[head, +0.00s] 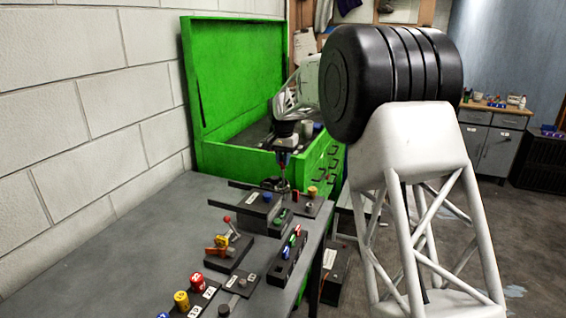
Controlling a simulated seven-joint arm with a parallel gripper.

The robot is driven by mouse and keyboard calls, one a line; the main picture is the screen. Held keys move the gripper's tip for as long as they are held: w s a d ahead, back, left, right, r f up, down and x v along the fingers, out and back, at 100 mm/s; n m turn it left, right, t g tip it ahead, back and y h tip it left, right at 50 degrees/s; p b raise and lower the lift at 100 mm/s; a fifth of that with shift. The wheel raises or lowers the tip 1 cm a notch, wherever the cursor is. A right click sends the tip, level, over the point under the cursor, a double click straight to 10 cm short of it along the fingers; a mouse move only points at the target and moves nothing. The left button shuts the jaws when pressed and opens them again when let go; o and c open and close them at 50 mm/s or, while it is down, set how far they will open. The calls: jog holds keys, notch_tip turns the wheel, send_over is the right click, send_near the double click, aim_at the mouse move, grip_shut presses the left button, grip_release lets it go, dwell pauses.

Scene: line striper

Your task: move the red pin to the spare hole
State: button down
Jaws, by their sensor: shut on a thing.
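My gripper (284,158) is at the far end of the bench, pointing down. It is shut on a small red thing (283,161), which I take to be the red pin. It is above the dark flat fixture with a blue knob (267,197). The fingertips are too small to show whether the pin's lower end touches anything. A dark block (306,208) beside the fixture carries a yellow knob (312,191). I cannot make out which opening is the spare hole.
A clamp with a red ball (227,219) stands nearer on the bench (110,250). A dark rack (284,262) holds small coloured pieces. A green tool chest (235,160) is behind; the bench's left side is clear.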

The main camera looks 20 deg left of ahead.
jog(key=shift+r, duration=1.15)
jog(key=shift+r, duration=0.15)
jog(key=shift+w+d+r, duration=0.15)
jog(key=shift+w+r, duration=0.05)
jog(key=shift+d+r, duration=0.15)
jog(key=shift+d, duration=0.15)
jog(key=s+d+r, duration=0.3)
jog(key=s+d, duration=0.1)
jog(key=d, duration=0.7)
jog(key=shift+s, duration=0.35)
